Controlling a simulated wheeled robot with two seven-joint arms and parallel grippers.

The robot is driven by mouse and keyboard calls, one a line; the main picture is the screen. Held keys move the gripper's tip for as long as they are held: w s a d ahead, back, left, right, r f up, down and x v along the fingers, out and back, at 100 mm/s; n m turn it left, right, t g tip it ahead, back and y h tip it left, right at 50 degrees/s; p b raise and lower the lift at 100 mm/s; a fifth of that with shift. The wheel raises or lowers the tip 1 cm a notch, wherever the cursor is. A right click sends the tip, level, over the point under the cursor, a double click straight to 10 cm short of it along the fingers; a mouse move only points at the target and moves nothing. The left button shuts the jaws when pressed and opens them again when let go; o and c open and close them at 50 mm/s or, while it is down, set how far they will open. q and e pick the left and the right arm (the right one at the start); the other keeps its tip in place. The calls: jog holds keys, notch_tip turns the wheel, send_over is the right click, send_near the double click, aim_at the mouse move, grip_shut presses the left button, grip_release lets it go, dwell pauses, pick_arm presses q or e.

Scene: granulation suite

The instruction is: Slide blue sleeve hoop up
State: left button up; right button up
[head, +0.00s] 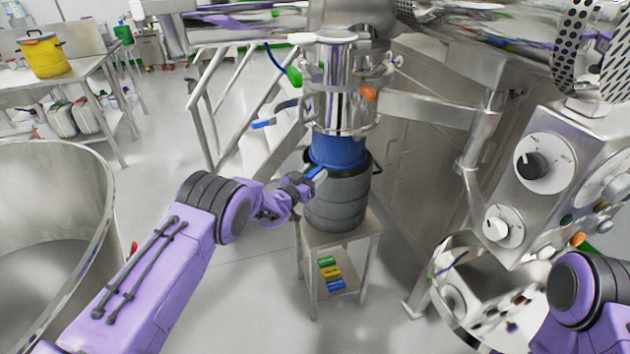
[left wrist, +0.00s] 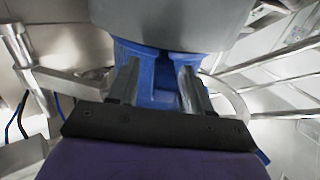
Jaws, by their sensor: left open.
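The blue sleeve (head: 338,151) hangs below the steel outlet (head: 338,95) and meets the top of the grey drum (head: 337,200). My left gripper (head: 312,180) is at the sleeve's lower left side, near the drum's rim, beside a small blue tab (head: 317,173). In the left wrist view, the left gripper (left wrist: 160,80) is open, its two fingers apart in front of blue parts of the sleeve (left wrist: 150,52). The drum (left wrist: 170,22) fills the top of that view. I cannot tell whether the fingers touch the blue. My right gripper is out of view; only my right arm shows.
The drum stands on a small steel stand (head: 340,245) with coloured items on its lower shelf. A large steel vessel (head: 95,190) is at left, a railing (head: 215,85) behind. A control panel (head: 545,165) stands at right. Open floor lies left of the stand.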

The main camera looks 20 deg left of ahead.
pick_arm(q)
jog(key=shift+w+d+f, duration=0.1)
jog(key=shift+w+f, duration=0.4)
jog(key=shift+w, duration=0.3)
jog(key=shift+w+r+b, duration=0.1)
jog(key=shift+w+b, duration=0.15)
jog(key=shift+b, duration=0.05)
jog(key=shift+s+r, duration=0.4)
jog(key=shift+r, duration=0.1)
jog(key=shift+w+f, duration=0.15)
grip_shut()
notch_tip(320, 180, up, 10)
jog(key=p, duration=0.3)
jog(key=shift+p, duration=0.3)
jog(key=shift+r, duration=0.3)
jog(key=shift+w, duration=0.1)
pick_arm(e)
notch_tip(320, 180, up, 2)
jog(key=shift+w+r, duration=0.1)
